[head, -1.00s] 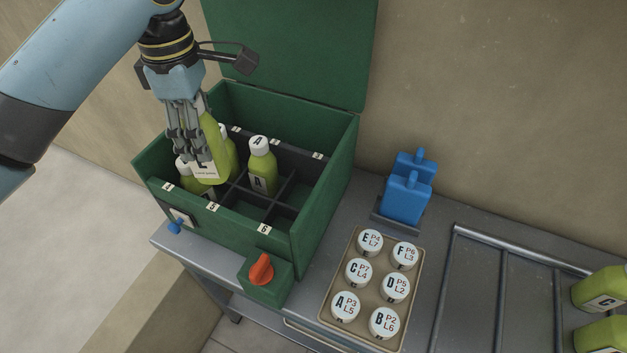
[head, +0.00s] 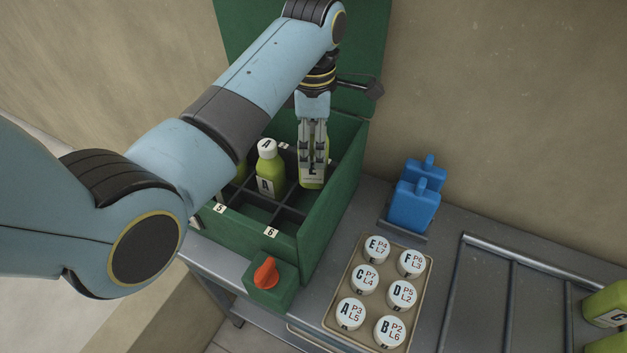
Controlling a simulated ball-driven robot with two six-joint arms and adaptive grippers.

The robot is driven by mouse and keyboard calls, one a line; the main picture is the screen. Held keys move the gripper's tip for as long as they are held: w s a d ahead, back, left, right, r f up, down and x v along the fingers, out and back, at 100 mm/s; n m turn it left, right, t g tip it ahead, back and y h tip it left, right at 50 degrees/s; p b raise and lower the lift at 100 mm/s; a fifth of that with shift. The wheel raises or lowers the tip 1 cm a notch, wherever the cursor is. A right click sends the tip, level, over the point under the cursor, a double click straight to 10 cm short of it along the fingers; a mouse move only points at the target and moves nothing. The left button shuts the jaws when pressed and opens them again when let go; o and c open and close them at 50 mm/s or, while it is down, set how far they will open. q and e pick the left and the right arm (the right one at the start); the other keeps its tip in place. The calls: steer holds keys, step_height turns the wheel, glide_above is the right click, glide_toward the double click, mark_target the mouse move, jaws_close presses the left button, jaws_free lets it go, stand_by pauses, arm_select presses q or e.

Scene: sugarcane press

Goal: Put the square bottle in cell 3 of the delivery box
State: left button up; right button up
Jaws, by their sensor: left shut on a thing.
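My left gripper (head: 314,150) is shut on a yellow-green bottle (head: 311,180) with a white label, taken to be the square bottle. The gripper covers the bottle's upper part and its outline is mostly hidden. The bottle is upright at the back right corner cell of the green delivery box (head: 318,238). I cannot tell whether its base rests on the cell floor. The number label of that cell is hidden. My right gripper is not in view.
Bottle A (head: 268,172) stands in the cell to the left; another green bottle is partly behind my arm. The front cells marked 5 and 6 (head: 271,232) show empty floor. A red knob (head: 266,272), a tray of lettered caps (head: 345,317) and blue containers (head: 412,205) stand nearby.

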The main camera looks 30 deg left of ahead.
mark_target(314, 182)
arm_select(q)
step_height(314, 182, down, 6)
steer(key=shift+w+r, duration=0.1)
steer(key=shift+f, duration=0.75)
steer(key=shift+f+b, duration=0.3)
steer(key=shift+f, duration=1.4)
steer(key=o, duration=1.1)
steer(key=shift+f, duration=0.1)
steer(key=shift+o, duration=0.2)
